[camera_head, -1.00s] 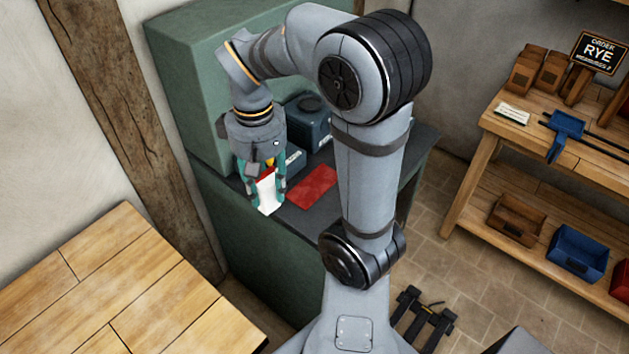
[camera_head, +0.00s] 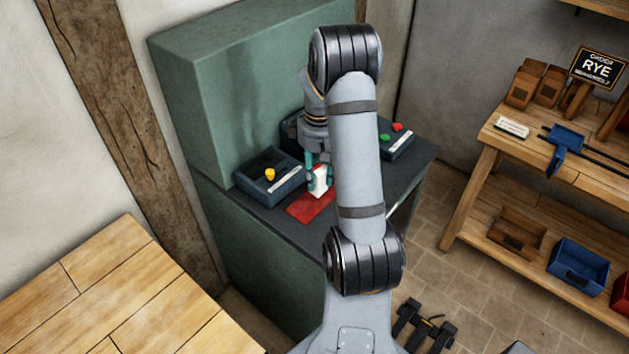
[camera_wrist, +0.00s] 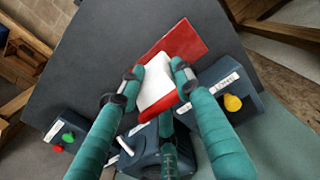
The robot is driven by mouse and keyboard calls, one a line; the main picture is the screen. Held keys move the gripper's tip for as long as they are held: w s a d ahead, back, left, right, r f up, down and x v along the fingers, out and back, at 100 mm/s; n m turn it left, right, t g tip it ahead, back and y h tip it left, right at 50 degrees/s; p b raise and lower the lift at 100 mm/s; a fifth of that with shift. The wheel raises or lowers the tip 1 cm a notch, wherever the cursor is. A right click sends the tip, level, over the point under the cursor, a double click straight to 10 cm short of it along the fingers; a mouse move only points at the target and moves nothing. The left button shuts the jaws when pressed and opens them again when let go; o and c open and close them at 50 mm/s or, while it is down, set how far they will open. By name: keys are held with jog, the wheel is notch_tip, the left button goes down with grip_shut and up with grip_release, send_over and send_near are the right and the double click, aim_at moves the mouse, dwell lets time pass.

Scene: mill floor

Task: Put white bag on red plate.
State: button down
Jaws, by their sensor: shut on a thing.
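The white bag (camera_head: 320,181) has a red end and is held upright between the fingers of my gripper (camera_head: 319,176). The red plate (camera_head: 305,207) lies flat on the dark counter top, and the bag is over or beside its far right part in the head view. In the wrist view the bag (camera_wrist: 155,86) sits between the two teal fingertips (camera_wrist: 156,74), with the red plate (camera_wrist: 188,42) showing beyond it. I cannot tell whether the bag touches the plate. My arm hides part of the counter to the right.
A dark blue bin with a yellow knob (camera_head: 270,174) stands left of the plate. Another dark box with green and red knobs (camera_head: 397,127) stands at the right. A green cabinet block (camera_head: 225,90) rises behind. The counter's front edge is close to the plate.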

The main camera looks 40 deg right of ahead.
jog(key=shift+w+d+f, duration=0.1)
jog(key=shift+w+f, duration=0.35)
jog(key=shift+w, duration=0.4)
jog(key=shift+w+f, duration=0.1)
jog(key=shift+f, duration=0.15)
jog(key=shift+f+p, duration=0.75)
jog(key=shift+f, duration=1.1)
jog(key=shift+f, duration=0.2)
jog(key=c, duration=1.2)
grip_release()
jog(key=shift+r, duration=0.1)
